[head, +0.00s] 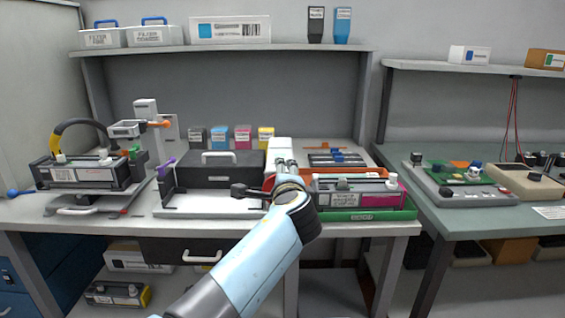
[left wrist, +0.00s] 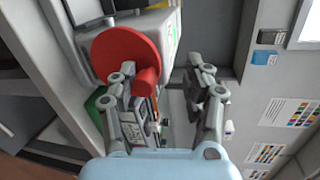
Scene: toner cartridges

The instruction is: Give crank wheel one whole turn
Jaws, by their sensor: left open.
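The crank wheel (left wrist: 118,48) is a red disc with a red knob (left wrist: 147,82) standing out from its face, seen large in the left wrist view. In the head view only a red sliver of the wheel (head: 268,183) shows beside my wrist; the rest is hidden. My left gripper (left wrist: 164,73) is open, with its fingers spread and the knob between them, nearer the left finger. I cannot tell whether it touches. In the head view the left gripper (head: 284,172) is mostly behind my wrist. My right gripper is not in view.
A dark cartridge box (head: 220,168) stands left of my wrist, and a green tray (head: 365,215) with a cartridge stands right. Several toner bottles (head: 243,134) line the bench's back. A cartridge with a yellow-black hose (head: 85,172) stands far left. A second bench (head: 470,220) is at right.

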